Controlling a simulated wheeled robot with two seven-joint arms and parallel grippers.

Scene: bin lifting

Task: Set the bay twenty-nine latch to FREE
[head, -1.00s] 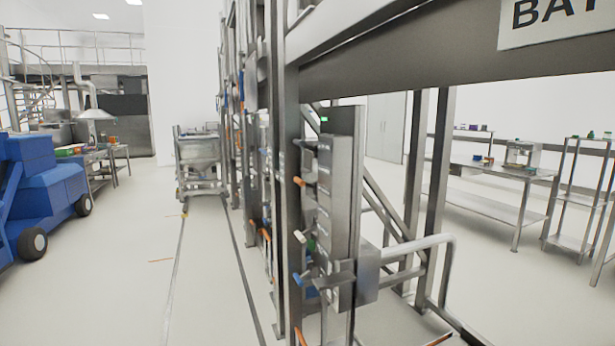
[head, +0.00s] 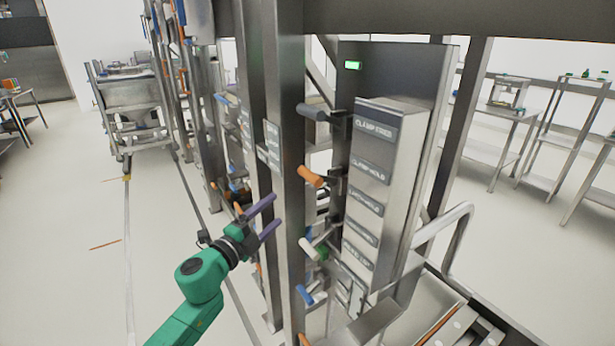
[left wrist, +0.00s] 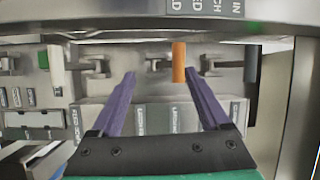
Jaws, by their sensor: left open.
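A steel panel box (head: 385,190) stands behind the uprights with stacked labels; the top one reads CLAMP FREE, a lower one seems to begin with LATCH, and the rest are hard to read. Levers project beside it: dark grey (head: 312,112), orange (head: 311,177), white (head: 309,249) and blue (head: 304,294). Which one is the bay twenty-nine latch I cannot tell. My left gripper (head: 276,211) is open and empty, left of the near upright. In the left wrist view, the orange lever (left wrist: 179,62) shows between the purple fingertips, nearer the right one; whether it touches is unclear. My right gripper is out of view.
A steel upright (head: 287,150) stands close to my left fingers. A green light (head: 353,65) is lit above the box. A bent tube rail (head: 445,230) is at the right. The floor at left (head: 75,240) is mostly clear. A steel cart (head: 135,110) stands farther back.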

